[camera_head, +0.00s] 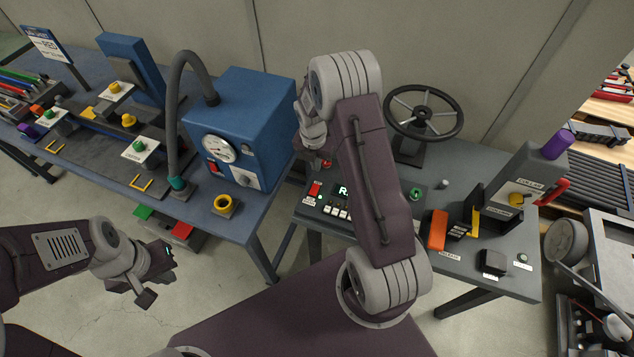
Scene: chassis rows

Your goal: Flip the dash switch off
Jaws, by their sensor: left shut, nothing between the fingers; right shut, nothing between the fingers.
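The dash panel (334,213) sits on the grey table at the centre, partly behind my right arm. A red rocker switch (314,189) is at its left end, with a small green light beside it. Which way the switch is tipped is too small to tell. A lit display (343,190) and a row of white keys are right of it, cut off by my arm. My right gripper (322,157) is shut and points down just above and behind the switch, apart from it; its tips are partly hidden. My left gripper (156,279) is shut and empty over the floor at lower left.
A black steering wheel (423,111) stands behind the panel. A blue box with a gauge (237,130) and a grey hose stand on the left table. An orange block (437,230) and a grey labelled unit (521,178) are on the right. A gap separates the two tables.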

